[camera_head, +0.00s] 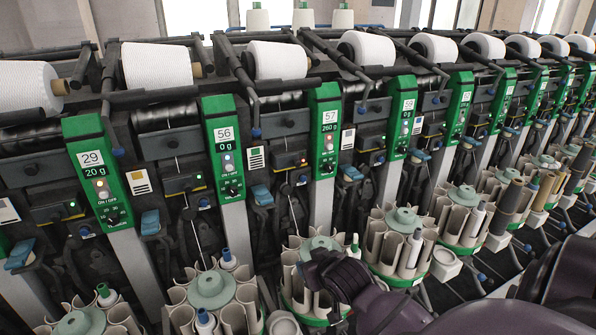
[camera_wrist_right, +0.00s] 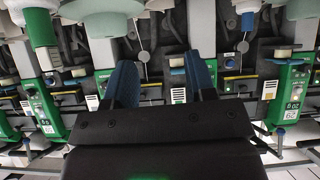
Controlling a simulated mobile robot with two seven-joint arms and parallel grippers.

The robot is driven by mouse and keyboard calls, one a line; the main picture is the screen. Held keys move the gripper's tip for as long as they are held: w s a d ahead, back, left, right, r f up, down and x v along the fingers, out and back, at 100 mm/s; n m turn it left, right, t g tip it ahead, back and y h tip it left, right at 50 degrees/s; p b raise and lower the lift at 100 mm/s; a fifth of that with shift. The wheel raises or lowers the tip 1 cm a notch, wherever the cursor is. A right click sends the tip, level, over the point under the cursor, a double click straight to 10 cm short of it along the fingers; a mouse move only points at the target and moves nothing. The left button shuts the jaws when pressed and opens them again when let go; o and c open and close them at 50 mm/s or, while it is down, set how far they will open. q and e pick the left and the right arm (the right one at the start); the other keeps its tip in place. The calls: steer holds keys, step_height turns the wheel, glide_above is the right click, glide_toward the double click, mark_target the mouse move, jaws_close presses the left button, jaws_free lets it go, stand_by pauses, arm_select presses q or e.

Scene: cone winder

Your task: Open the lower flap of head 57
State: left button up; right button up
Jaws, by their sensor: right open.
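Head 57 has a green panel (camera_head: 327,130) with a "57" label and a "260 g" display, in the middle of the head view. A blue tab (camera_head: 262,195) and dark levers sit low beside it. I cannot tell which part is its lower flap. My right arm comes in from the lower right, its dark wrist (camera_head: 338,278) in front of the bobbin magazine below head 57; its fingertips are hidden there. In the right wrist view my right gripper (camera_wrist_right: 162,80) is open, two blue-faced fingers apart with nothing between them. My left gripper is not in view.
Neighbouring heads 56 (camera_head: 225,150) and 29 (camera_head: 98,172) stand to the left, more heads to the right. White yarn cones (camera_head: 276,60) lie along the top. Round magazines (camera_head: 212,290) with tubes stick out below the heads, close around my right wrist.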

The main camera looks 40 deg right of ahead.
steer(key=w+d+r+m+t+h, duration=0.15)
steer(key=w+d+r+t, duration=0.25)
steer(key=w+d+r, duration=0.45)
steer(key=m+t, duration=0.2)
steer(key=t, duration=0.1)
glide_toward(298, 165)
steer(key=shift+h, duration=0.45)
steer(key=x, duration=1)
steer(key=shift+w, duration=0.2)
steer(key=shift+a, duration=0.1)
jaws_close()
